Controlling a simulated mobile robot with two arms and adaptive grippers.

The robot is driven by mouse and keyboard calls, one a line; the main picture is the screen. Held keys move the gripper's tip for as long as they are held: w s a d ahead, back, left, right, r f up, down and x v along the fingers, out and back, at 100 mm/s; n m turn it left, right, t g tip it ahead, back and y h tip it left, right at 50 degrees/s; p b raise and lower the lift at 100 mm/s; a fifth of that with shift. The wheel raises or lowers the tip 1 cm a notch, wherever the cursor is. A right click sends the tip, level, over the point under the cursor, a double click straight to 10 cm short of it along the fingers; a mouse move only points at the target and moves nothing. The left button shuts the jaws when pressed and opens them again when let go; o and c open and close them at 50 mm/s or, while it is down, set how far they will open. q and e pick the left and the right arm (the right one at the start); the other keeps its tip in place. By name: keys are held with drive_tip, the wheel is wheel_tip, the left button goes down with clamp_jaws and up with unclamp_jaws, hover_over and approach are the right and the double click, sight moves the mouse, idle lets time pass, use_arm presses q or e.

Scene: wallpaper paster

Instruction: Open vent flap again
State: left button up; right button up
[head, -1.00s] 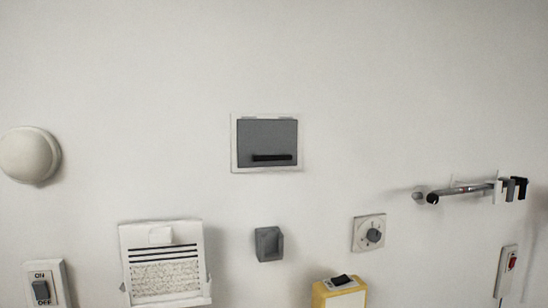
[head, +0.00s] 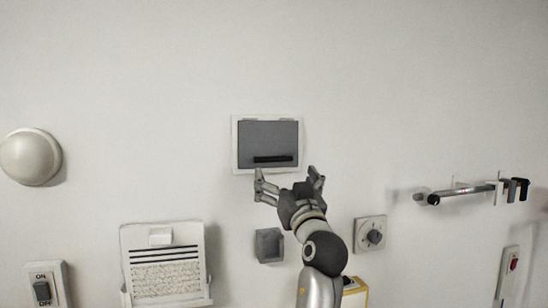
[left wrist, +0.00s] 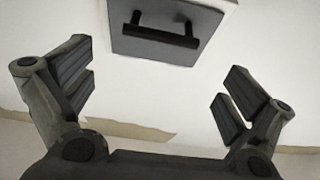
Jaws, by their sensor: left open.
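The vent flap (head: 268,138) is a grey panel in a white frame on the wall, and it looks shut. A black bar handle (head: 273,159) runs along its lower part. In the left wrist view the flap (left wrist: 192,17) and its handle (left wrist: 160,30) show at the top. My left gripper (head: 290,180) is open and empty just below the flap's lower edge in the head view. In the left wrist view its fingers (left wrist: 152,85) are spread wide, with the handle beyond them and above. My right gripper is not in view.
A grey holder (head: 268,246) and a dial (head: 370,233) are on the wall beside my arm. A yellow box (head: 355,297) is partly hidden behind it. The wall above the flap is clear.

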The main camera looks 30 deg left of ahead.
sight(274, 159)
use_arm(q)
drive_tip(key=p+x, duration=0.3)
drive_tip(key=x, duration=0.6)
drive_tip(key=shift+w+a+p, duration=0.3)
drive_tip(key=shift+w+a, duration=0.05)
drive_tip(key=shift+a, duration=0.1)
drive_tip(key=shift+c, duration=0.4)
